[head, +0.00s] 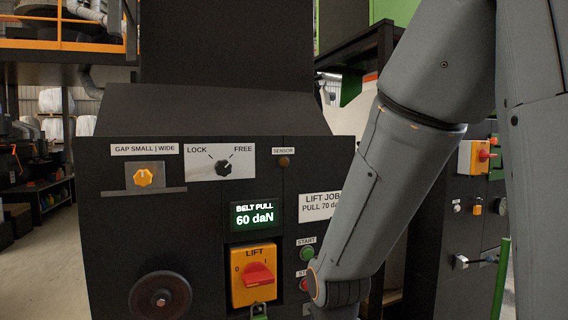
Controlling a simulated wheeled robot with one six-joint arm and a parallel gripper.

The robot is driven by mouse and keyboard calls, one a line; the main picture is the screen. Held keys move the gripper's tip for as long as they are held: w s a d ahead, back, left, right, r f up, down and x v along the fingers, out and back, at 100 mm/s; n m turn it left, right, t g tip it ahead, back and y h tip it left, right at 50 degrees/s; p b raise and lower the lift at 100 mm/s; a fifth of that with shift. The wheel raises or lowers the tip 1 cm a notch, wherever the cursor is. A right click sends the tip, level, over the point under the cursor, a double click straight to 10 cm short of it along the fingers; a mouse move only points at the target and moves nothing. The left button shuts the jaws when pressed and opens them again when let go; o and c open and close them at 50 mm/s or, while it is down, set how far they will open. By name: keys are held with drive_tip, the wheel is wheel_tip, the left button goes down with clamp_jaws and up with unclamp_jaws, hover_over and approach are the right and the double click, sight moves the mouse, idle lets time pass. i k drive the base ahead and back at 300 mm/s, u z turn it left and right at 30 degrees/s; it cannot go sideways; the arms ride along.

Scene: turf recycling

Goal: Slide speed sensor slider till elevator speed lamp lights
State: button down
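The sensor lamp (283,162) is a small round brown lamp under the label SENSOR, and it looks dark. A yellow star-shaped knob (143,177) sits on a grey plate with a ledge, under the label GAP SMALL | WIDE; it appears to be the slider. To its right, a black knob (223,167) sits on a white LOCK/FREE plate; I cannot tell for certain which mark it points to. My arm comes down from the upper right to the bottom edge, right of the controls. My gripper is out of the picture.
A green display (255,216) reads BELT PULL 60 daN. Below are a red-and-yellow LIFT switch (254,275) with a padlock (259,311) and a black handwheel (160,296). A green START button (307,254) is close to my arm. Floor is open at left.

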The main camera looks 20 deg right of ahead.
sight(140, 175)
drive_tip(key=u, duration=2.25)
drive_tip(key=k, duration=0.9)
drive_tip(key=z, duration=1.3)
drive_tip(key=i, duration=0.5)
drive_tip(key=z, duration=0.05)
